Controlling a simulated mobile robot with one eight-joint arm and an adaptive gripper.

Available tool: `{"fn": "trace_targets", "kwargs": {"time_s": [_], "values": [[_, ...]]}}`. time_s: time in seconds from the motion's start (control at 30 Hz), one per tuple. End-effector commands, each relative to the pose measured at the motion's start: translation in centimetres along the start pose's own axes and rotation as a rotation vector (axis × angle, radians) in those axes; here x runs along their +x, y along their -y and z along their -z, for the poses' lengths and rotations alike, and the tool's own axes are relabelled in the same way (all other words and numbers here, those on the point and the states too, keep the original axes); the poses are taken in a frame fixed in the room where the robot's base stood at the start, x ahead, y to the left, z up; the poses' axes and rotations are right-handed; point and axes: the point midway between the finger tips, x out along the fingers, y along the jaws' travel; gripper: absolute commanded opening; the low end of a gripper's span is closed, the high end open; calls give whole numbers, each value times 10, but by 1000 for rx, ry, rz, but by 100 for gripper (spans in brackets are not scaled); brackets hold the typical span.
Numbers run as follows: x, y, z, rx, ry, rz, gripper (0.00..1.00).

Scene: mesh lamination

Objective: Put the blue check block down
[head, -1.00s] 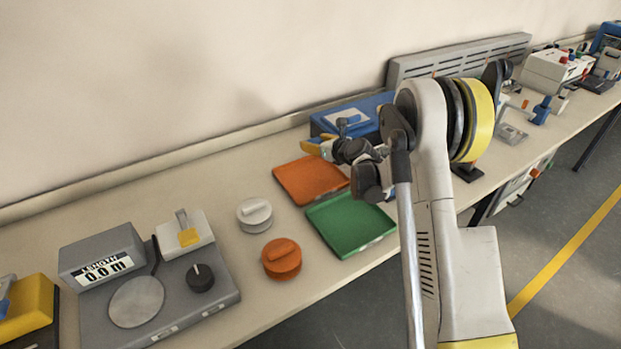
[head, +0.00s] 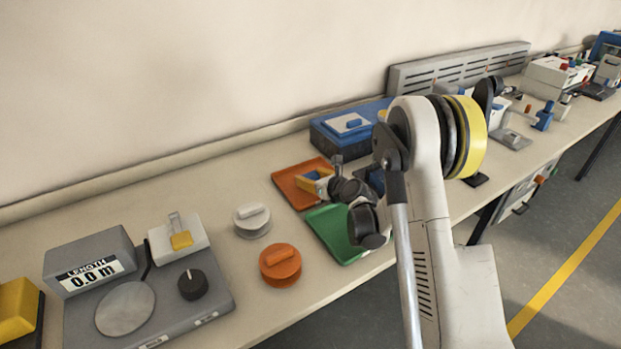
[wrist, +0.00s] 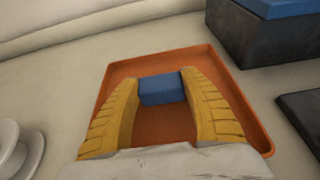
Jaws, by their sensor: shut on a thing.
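The blue check block (wrist: 162,88) is a small blue cuboid between the yellow fingers of my gripper (wrist: 160,80). The fingers are shut on its two sides in the wrist view. It is over the orange tray (wrist: 150,68), towards the tray's far side. I cannot tell whether the block touches the tray floor. In the head view my gripper (head: 317,182) is over the orange tray (head: 284,178), and my wrist hides part of that tray.
A green tray (head: 328,241) lies just in front of the orange one. A dark box with a blue lid (head: 330,140) stands behind. A grey round weight (head: 252,224) and an orange one (head: 280,268) stand to the left, beside a length gauge (head: 215,292).

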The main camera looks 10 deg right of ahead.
Motion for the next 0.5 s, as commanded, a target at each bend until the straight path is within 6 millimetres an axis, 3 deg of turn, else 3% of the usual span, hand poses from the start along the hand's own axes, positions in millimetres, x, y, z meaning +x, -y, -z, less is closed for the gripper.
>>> {"fn": "trace_targets", "kwargs": {"time_s": [0.07,0.1,0.13,0.5], "values": [[2,0,4,0,0,0,16],[1,0,2,0,0,0,64],[1,0,2,0,0,0,73],[-1,0,-2,0,0,0,73]]}}
